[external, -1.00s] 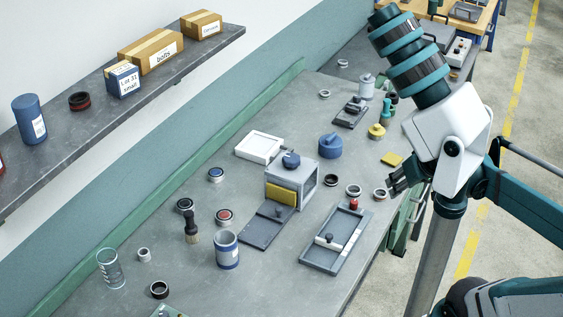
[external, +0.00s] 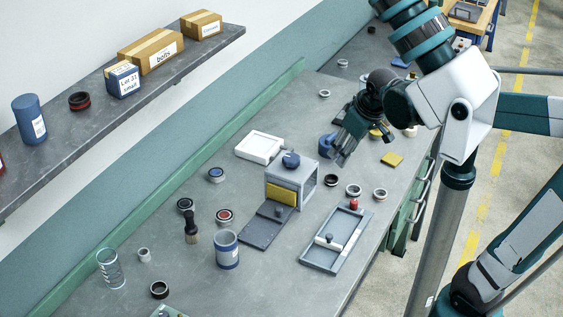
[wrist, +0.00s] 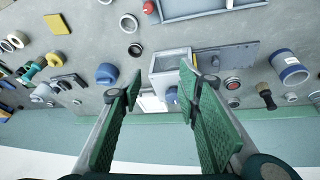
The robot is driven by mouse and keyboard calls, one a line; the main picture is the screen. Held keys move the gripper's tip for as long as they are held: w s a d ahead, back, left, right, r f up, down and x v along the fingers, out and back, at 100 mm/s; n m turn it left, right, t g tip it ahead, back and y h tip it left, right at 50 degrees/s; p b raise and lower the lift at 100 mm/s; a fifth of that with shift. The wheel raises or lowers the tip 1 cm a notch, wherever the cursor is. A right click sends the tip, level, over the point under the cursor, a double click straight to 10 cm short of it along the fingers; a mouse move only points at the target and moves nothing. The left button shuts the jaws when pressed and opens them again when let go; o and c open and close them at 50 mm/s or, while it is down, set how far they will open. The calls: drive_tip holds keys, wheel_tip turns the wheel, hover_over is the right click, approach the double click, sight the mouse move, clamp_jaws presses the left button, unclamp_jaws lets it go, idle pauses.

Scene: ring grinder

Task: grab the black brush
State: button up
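The black brush (external: 191,226) stands on the grey bench (external: 335,92) left of the blue-and-white can, its dark handle up and its tan bristles down. In the wrist view the brush (wrist: 266,95) is at the right, beside the can, well outside my fingers. My gripper (external: 341,158) is above the bench near the blue round container, far to the right of the brush. In the wrist view my gripper (wrist: 160,85) has its two green-padded fingers spread apart with nothing between them.
A grey box (external: 292,184) with a flat plate in front stands between my gripper and the brush. The can (external: 227,249) stands close beside the brush, with several rings around. A metal tray (external: 336,238) lies in front. A shelf (external: 130,106) overhangs at upper left.

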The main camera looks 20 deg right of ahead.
drive_tip(key=w+a+r+n+g+p, duration=0.1)
drive_tip(key=w+a+n+g+p, duration=0.25)
drive_tip(key=a, duration=0.85)
drive_tip(key=n+g+h+p, duration=0.1)
drive_tip(key=n+p, duration=0.7)
drive_tip(key=p, duration=0.2)
hover_over(188, 213)
wheel_tip(188, 213, down, 10)
drive_tip(key=shift+w+d+f, duration=0.1)
drive_tip(key=shift+f, duration=1.3)
drive_tip(key=shift+f, duration=2.6)
